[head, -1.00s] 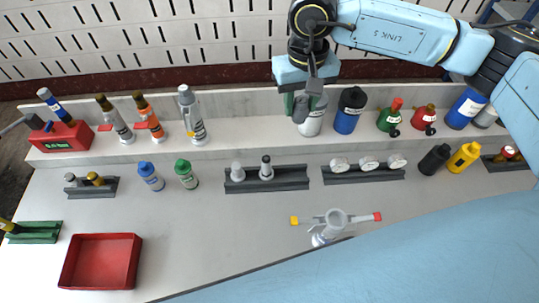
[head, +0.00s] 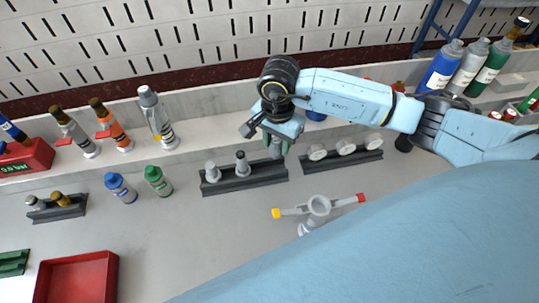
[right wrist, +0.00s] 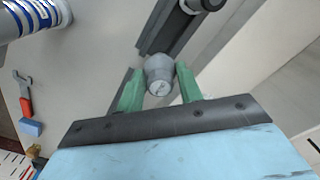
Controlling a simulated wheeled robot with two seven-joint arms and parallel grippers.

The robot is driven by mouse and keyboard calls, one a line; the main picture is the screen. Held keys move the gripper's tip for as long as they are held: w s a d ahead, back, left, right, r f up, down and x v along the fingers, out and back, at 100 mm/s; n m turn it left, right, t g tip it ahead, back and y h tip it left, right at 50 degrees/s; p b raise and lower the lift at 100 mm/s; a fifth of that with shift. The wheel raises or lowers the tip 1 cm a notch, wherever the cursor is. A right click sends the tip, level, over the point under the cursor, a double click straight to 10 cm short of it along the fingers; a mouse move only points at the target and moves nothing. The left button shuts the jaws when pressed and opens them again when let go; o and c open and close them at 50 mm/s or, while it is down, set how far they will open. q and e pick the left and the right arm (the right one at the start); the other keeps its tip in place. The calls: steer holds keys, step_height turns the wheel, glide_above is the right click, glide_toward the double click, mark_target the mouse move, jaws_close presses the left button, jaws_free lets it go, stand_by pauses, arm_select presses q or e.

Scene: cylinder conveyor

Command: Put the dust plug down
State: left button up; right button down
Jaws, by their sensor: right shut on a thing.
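My right gripper (head: 275,148) is over the right end of a dark rack (head: 215,187) in the head view. In the right wrist view, the right gripper's green fingers (right wrist: 160,88) are shut on a grey dust plug (right wrist: 160,74) with a round marked end. The dark rack (right wrist: 165,30) lies just beyond the held plug; I cannot tell whether they touch. Two other plugs stand upright in the rack, a grey one (head: 211,171) and one with a dark top (head: 242,163). In the head view the held plug is mostly hidden by the gripper. My left gripper is out of view.
A second rack (head: 318,165) with several white round caps stands right of the gripper. A valve-like fitting (head: 319,206) with yellow and red ends stands in front. Blue (head: 120,187) and green (head: 158,180) bottles stand left; a red tray (head: 105,270) is front left.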

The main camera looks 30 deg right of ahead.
mark_target(276, 153)
steer(key=shift+f, duration=0.7)
step_height(276, 153, down, 3)
steer(key=shift+f, duration=0.15)
arm_select(q)
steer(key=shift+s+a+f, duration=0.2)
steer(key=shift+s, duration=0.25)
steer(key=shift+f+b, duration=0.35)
steer(key=shift+b, duration=0.15)
arm_select(e)
steer(key=shift+f, duration=0.35)
steer(key=shift+f+b, duration=0.25)
steer(key=shift+b, duration=0.05)
steer(key=c, duration=0.9)
jaws_free()
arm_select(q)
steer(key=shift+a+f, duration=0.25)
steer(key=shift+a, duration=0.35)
